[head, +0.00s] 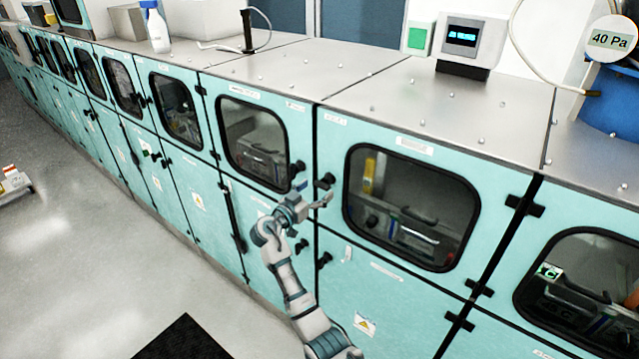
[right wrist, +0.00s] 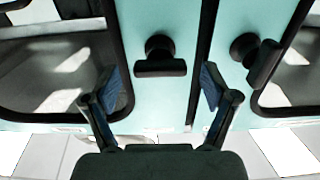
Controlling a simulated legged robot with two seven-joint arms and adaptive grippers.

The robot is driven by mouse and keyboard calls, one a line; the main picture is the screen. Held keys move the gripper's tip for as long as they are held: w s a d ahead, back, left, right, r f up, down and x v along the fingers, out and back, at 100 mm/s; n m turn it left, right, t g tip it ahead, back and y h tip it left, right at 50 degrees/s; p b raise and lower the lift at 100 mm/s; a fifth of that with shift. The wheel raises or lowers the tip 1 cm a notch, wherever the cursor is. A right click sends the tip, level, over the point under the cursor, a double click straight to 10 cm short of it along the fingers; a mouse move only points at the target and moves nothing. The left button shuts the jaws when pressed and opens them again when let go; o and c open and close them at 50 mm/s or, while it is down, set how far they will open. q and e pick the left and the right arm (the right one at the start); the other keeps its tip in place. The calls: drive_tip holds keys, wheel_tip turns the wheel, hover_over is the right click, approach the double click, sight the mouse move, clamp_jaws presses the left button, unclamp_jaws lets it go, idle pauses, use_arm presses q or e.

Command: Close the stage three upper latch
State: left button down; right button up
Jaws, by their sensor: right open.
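My right gripper (head: 316,194) is open and empty in front of the seam between two teal cabinet doors. Two black upper latches sit beside this seam: one on the left door (head: 300,168) and one on the right door (head: 326,181). In the right wrist view, one latch (right wrist: 160,66) has its bar crosswise and lies between and beyond the open fingers (right wrist: 160,88), apart from them. The other latch (right wrist: 256,62) is tilted, beyond the finger on the right. I cannot read which door is stage three. My left gripper is not in view.
Windowed doors (head: 410,207) run along the whole cabinet row, with lower latches (head: 301,245) below. A display box (head: 471,45) and a white bottle (head: 157,30) stand on the metal top (head: 440,105). A dark mat (head: 186,340) lies on the open floor.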

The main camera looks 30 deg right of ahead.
drive_tip(key=shift+x, duration=0.8)
drive_tip(key=shift+a, duration=0.1)
drive_tip(key=c, duration=1.1)
drive_tip(key=shift+c, duration=0.3)
